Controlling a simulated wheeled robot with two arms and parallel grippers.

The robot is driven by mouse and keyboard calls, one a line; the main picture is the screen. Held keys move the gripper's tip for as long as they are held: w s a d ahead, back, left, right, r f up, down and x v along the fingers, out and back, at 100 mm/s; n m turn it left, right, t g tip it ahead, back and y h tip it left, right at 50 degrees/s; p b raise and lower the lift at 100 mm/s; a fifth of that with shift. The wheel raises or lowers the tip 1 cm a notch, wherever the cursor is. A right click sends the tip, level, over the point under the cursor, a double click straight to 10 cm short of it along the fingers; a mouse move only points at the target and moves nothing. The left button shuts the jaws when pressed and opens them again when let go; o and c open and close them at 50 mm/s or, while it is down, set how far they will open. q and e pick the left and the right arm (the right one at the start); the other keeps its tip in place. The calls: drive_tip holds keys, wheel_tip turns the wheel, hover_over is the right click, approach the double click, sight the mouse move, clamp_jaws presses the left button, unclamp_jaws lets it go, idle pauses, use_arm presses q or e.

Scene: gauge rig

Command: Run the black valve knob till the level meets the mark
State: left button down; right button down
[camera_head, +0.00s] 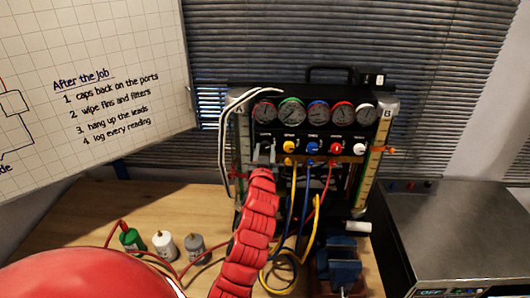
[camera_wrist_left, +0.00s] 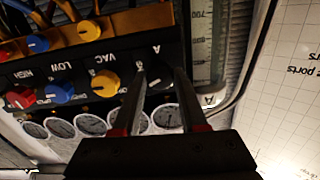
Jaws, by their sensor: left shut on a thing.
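The black valve knob (camera_wrist_left: 158,78) sits on the panel beside the letter A, at the end of the knob row, in the left wrist view. My left gripper (camera_wrist_left: 161,73) is shut on it, one finger on each side. In the head view my left gripper (camera_head: 264,154) is at the left end of the knob row and hides the black knob. The gauge rig (camera_head: 318,133) stands upright on the bench. Its left tube, A (camera_head: 242,150), has a small red marker low on it; the liquid level there is too small to tell. My right gripper is not in view.
Yellow (camera_head: 289,147), blue (camera_head: 312,148), red and white knobs sit right of my gripper. Coloured hoses hang below. A blue vise (camera_head: 344,270) stands in front. Green, white and grey canisters (camera_head: 164,244) stand on the bench at left. Tube B (camera_head: 375,155) has an orange marker.

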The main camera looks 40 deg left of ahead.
use_arm(q)
drive_tip(key=shift+f+m+b, duration=0.25)
drive_tip(key=shift+m+b, duration=0.85)
drive_tip(key=shift+m, duration=0.1)
drive_tip(key=shift+r+m+b, duration=0.1)
drive_tip(key=shift+m+b, duration=0.25)
drive_tip(key=shift+m, duration=0.15)
drive_tip(key=shift+r+m, duration=0.15)
drive_tip(key=shift+m, duration=0.65)
drive_tip(key=shift+c, duration=2.2)
unclamp_jaws()
